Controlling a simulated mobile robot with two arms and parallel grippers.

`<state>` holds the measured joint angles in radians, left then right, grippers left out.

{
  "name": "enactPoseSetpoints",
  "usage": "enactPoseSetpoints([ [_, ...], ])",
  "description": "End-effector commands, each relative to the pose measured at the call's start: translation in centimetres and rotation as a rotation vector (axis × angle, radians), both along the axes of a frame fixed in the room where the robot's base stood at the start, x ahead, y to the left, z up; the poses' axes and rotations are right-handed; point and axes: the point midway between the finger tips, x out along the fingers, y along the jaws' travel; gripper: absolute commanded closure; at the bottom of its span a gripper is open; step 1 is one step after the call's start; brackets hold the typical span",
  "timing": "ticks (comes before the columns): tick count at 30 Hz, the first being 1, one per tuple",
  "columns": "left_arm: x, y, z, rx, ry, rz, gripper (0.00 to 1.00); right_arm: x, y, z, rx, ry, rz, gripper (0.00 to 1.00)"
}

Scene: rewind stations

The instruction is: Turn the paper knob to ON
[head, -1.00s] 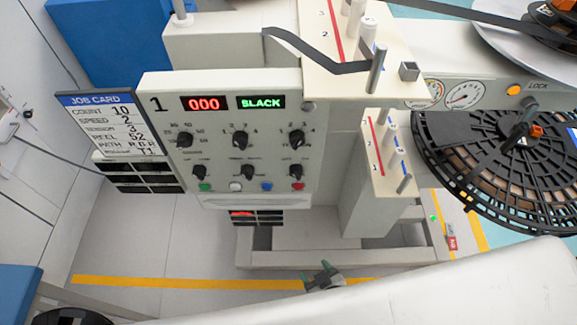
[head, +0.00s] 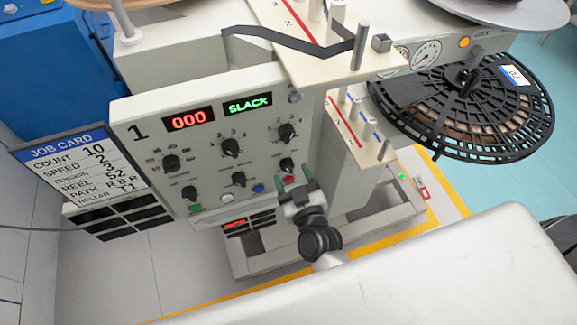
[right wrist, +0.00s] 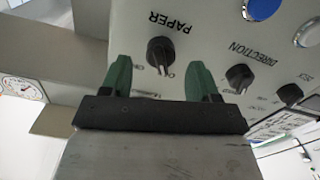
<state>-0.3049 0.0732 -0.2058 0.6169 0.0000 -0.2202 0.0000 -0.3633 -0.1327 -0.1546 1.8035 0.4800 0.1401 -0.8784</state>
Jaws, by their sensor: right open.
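The paper knob (head: 287,165) is a dark round knob at the lower right of the control panel (head: 150,107). In the right wrist view the knob (right wrist: 161,51) shows upside down beside its PAPER label, and its exact setting is hard to read. My right gripper (head: 297,187) is just in front of and below the knob. In the right wrist view its two green fingers (right wrist: 160,80) are open and apart, with the knob a little beyond the tips, roughly centred between them. Nothing is held. My left gripper is not in view.
The direction knob (right wrist: 239,77) sits close to the right finger in the wrist view. A job card (head: 70,165) hangs left; a black reel (head: 465,110) stands right.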

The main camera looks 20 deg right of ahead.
Motion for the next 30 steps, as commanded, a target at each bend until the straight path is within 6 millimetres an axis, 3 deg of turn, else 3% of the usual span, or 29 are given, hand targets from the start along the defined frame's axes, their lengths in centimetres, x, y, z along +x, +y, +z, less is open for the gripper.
enactPoseSetpoints([
  [6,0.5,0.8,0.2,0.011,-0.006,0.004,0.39,2.4,0.1,0.0,0.0,0.001,0.0,0.39],
  [17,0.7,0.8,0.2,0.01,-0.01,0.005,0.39,2.8,0.1,-0.1,0.0,0.002,0.001,0.41],
  [26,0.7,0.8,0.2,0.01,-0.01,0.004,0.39,2.8,0.1,-0.1,0.0,0.001,0.001,0.87],
  [30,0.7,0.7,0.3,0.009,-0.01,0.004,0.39,2.8,0.1,0.0,0.003,0.001,0.001,0.88],
])
